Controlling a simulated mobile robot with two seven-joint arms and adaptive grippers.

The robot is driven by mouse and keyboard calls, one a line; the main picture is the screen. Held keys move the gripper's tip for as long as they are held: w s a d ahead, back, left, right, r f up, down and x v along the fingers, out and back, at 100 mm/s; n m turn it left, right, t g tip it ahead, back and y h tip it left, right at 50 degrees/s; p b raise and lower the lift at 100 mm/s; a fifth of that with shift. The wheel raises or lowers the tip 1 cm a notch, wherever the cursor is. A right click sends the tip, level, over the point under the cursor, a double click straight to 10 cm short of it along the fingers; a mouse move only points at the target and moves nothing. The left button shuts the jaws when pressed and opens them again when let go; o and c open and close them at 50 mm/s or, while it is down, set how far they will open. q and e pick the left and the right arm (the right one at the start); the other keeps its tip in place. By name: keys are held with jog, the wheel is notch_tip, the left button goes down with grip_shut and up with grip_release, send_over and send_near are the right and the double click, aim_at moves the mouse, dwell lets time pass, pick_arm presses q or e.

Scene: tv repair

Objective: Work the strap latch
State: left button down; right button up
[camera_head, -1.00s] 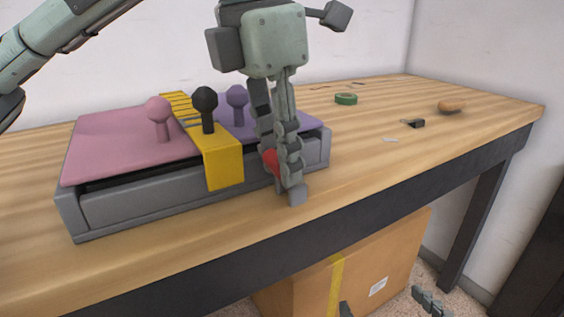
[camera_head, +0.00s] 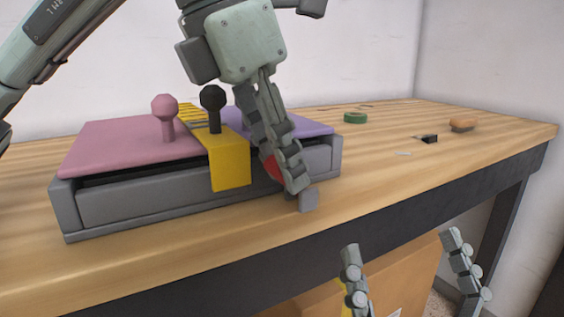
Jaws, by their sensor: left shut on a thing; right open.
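A grey box (camera_head: 150,206) sits on the table, with a pink panel (camera_head: 115,145) on its left and a purple panel (camera_head: 300,126) on its right. A yellow strap (camera_head: 230,168) crosses the top and hangs over the front. A pink knob (camera_head: 165,112) and a black knob (camera_head: 212,100) stand up on top. My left gripper (camera_head: 290,182) is shut on a red part (camera_head: 271,166) at the box's front right; the fingers mostly hide it. My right gripper (camera_head: 402,250) is open and empty, below and in front of the table edge.
A green tape roll (camera_head: 356,118), a small black item (camera_head: 429,139) and a tan rounded object (camera_head: 463,125) lie on the right of the wooden table (camera_head: 390,175). The table's right middle is mostly clear. A cardboard box (camera_head: 415,270) stands below.

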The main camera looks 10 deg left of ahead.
pick_arm(q)
jog(key=c, duration=1.5)
grip_release()
jog(key=shift+c, duration=0.2)
jog(key=shift+r, duration=0.1)
jog(key=v, duration=1.2)
